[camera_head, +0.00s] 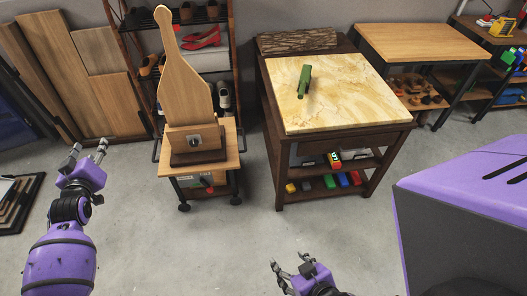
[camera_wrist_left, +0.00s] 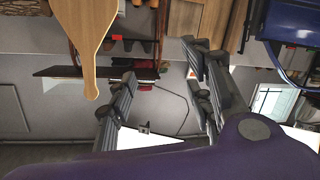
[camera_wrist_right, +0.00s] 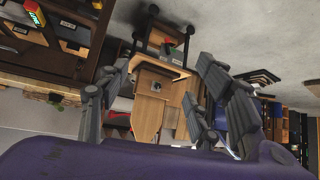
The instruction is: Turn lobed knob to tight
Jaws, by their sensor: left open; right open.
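A small grey square plate with a dark knob (camera_head: 194,141) sits on the front of a wooden clamp block. The knob's lobes are too small to make out, and I cannot read its setting. The block holds a tall paddle-shaped wooden board (camera_head: 183,85) upright on a small wheeled cart (camera_head: 229,160). The plate also shows, upside down, in the right wrist view (camera_wrist_right: 155,86). My left gripper (camera_head: 89,150) is open and empty, left of the cart and apart from it. My right gripper (camera_head: 289,262) is open and empty, in front and to the right of the cart.
A marble-topped workbench (camera_head: 345,100) with a green object (camera_head: 304,80) stands right of the cart. A shoe rack (camera_head: 222,60) and leaning wood panels (camera_head: 85,85) are behind. A large purple and grey body fills the lower right. Floor before the cart is clear.

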